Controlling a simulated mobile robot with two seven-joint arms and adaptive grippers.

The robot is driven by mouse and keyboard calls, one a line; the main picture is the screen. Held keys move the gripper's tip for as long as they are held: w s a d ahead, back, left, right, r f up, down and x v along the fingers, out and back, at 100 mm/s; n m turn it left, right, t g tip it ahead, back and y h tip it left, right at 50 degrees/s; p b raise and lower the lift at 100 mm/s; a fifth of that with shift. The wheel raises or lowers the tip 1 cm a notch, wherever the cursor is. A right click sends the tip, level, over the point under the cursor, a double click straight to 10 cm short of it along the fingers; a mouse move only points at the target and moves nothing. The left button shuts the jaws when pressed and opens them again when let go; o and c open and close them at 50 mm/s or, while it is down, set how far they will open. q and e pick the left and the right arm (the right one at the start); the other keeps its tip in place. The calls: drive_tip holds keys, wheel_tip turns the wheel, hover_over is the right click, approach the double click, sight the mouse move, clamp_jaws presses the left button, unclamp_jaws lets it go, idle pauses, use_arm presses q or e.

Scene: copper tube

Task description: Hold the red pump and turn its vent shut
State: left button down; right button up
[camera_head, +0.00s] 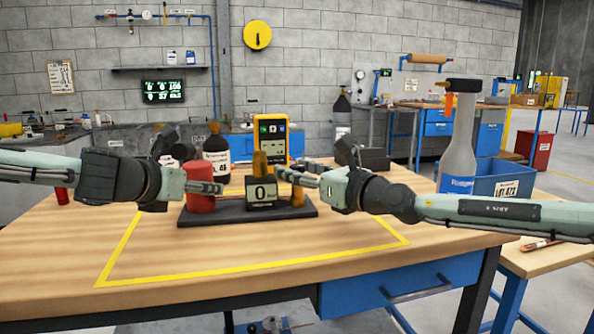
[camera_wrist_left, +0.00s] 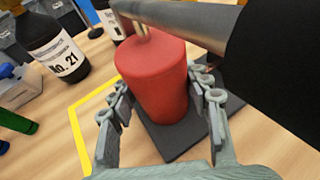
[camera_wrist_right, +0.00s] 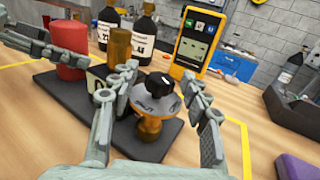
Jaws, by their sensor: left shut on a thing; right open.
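The red pump is a red cylinder (camera_head: 201,203) on the left part of a dark base plate (camera_head: 230,218); it fills the middle of the left wrist view (camera_wrist_left: 155,85). My left gripper (camera_head: 214,188) is shut on the cylinder, a finger on each side. A brass fitting with a grey round top and black knob (camera_wrist_right: 155,90) stands at the plate's right end; it looks like the vent. My right gripper (camera_head: 288,174) is open, its fingers on either side of that top. Whether they touch it is unclear. A taller brass cylinder (camera_wrist_right: 120,45) stands between, behind a block marked 0 (camera_head: 262,194).
Dark bottles (camera_wrist_right: 108,25) and a yellow meter (camera_head: 273,138) stand behind the plate. A grey bottle (camera_head: 458,140) and blue bin (camera_head: 500,177) are at the right. The yellow-taped table front (camera_head: 240,250) is clear.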

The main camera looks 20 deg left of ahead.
drive_tip(key=shift+c, duration=0.4)
clamp_jaws()
drive_tip(key=shift+a+r, duration=0.1)
drive_tip(key=shift+s+a+r, duration=0.1)
drive_tip(key=shift+s+a, duration=0.05)
drive_tip(key=shift+s+a+m+t+h, duration=0.1)
drive_tip(key=shift+m+t+h, duration=0.3)
drive_tip(key=shift+m+t, duration=0.15)
drive_tip(key=shift+w+d+m+t+h, duration=0.1)
drive_tip(key=shift+m+t+h, duration=1)
drive_tip(key=shift+t+h, duration=0.15)
drive_tip(key=shift+w+d+m+t+h, duration=0.1)
drive_tip(key=shift+m+t+h, duration=1)
drive_tip(key=shift+h, duration=0.65)
